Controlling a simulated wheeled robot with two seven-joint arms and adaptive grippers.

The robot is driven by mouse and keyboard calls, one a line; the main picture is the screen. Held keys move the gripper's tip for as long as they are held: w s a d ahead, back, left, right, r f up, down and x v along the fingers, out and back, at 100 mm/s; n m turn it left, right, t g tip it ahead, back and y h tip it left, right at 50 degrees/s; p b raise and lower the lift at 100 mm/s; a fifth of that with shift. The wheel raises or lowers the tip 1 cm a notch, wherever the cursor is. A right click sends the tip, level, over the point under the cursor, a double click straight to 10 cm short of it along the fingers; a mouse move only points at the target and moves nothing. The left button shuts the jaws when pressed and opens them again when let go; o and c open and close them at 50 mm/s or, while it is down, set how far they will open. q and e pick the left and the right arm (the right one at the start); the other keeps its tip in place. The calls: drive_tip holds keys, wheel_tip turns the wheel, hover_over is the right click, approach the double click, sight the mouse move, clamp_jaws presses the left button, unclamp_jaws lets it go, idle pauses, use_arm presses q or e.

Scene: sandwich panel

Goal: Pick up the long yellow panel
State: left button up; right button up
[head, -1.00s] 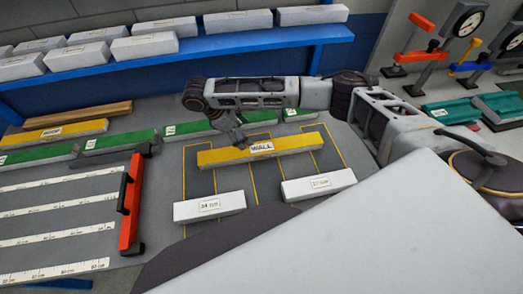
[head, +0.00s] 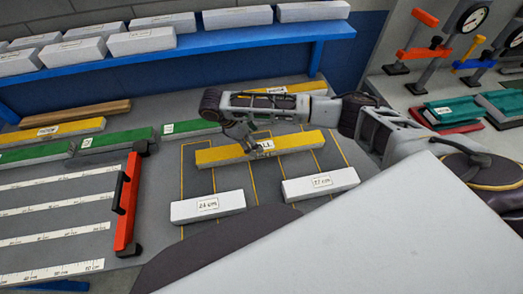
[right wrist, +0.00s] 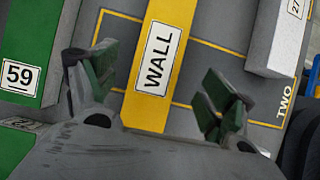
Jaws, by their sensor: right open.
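The long yellow panel (head: 222,155) with a "WALL" label lies on the grey table, inside yellow outlines. It also shows in the right wrist view (right wrist: 172,22), running up the picture. My right gripper (head: 247,142) is over the panel's middle and hides part of its label. In the right wrist view my right gripper (right wrist: 160,84) is open, with one green-padded finger on each side of the panel. No contact with the panel shows. My left gripper is not in view.
Two white blocks, marked 24 cm (head: 208,207) and 27 cm (head: 320,184), lie in front of the panel. Green blocks (head: 118,140) and another yellow block (head: 60,130) lie behind and left. A red-barred ruler board (head: 60,215) is at left. A blue shelf (head: 190,50) holds white blocks.

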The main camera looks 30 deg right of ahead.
sight(262, 146)
drive_tip(key=shift+s+d+f, duration=0.1)
drive_tip(key=shift+d+f, duration=0.2)
drive_tip(key=shift+f, duration=0.25)
drive_tip(key=shift+d, duration=0.1)
drive_tip(key=shift+f, duration=0.15)
drive_tip(key=shift+x, duration=2.5)
drive_tip(key=c, duration=1.3)
drive_tip(key=shift+r, duration=0.2)
